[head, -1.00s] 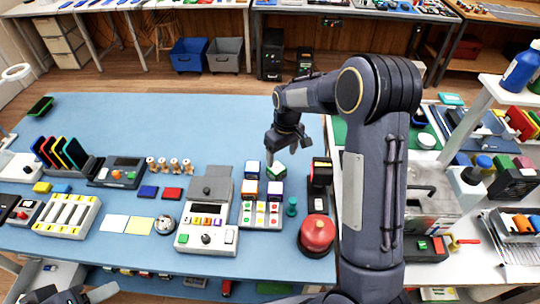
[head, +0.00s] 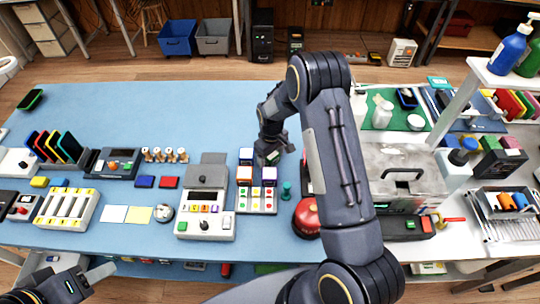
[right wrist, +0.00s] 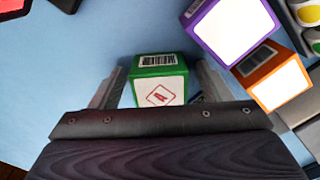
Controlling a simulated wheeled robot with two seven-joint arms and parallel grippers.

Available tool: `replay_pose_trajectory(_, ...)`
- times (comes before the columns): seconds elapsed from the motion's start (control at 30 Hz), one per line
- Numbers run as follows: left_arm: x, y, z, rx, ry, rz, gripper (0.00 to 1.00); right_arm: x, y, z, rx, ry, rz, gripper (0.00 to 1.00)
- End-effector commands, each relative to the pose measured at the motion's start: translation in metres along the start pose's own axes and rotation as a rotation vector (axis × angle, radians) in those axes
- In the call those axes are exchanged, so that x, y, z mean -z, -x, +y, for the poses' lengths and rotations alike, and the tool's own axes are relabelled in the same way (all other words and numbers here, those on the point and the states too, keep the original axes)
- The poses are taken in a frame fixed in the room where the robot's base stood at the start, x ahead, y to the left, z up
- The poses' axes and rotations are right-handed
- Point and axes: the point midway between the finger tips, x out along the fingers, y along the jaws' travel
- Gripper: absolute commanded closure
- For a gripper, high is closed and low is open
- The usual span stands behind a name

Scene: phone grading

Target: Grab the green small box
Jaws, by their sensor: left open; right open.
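The green small box (right wrist: 158,80) has a white face with a red diamond mark and a barcode on its green side. In the right wrist view it sits between the two open fingers of my right gripper (right wrist: 157,88), with a gap visible at the left finger. In the head view my right gripper (head: 272,158) is low over the blue table and hides the green box. My left gripper (head: 85,285) is at the bottom left corner of the head view, open and empty, away from the boxes.
A purple box (right wrist: 232,28) and an orange box (right wrist: 272,78) stand close beside the green box. A panel with coloured buttons (head: 257,208), a green peg (head: 286,190) and a red dome (head: 306,218) are near. The blue table (head: 200,115) is clear behind.

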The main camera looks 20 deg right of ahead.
Motion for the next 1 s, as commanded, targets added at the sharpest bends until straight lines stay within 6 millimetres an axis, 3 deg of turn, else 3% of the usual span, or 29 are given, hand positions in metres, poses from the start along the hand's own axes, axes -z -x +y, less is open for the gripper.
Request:
replay_pose_trajectory(0.1, 0.000, 0.000, 0.000, 0.000, 0.000, 0.000, 0.53, 0.000, 0.000, 0.000, 0.000, 0.000, 0.001, 0.29)
replay_pose_trajectory(0.5, 0.000, 0.000, 0.000, 0.000, 0.000, 0.000, 0.53, 0.000, 0.001, 0.000, 0.000, 0.000, 0.001, 0.81)
replay_pose_trajectory(0.77, 0.000, 0.001, 0.000, 0.000, 0.000, 0.000, 0.53, 0.000, 0.003, 0.000, 0.000, 0.000, 0.001, 0.82)
replay_pose_trajectory(1.0, 0.006, 0.012, 0.006, 0.000, 0.000, 0.000, 0.53, 0.001, 0.027, 0.000, 0.000, 0.000, 0.003, 0.82)
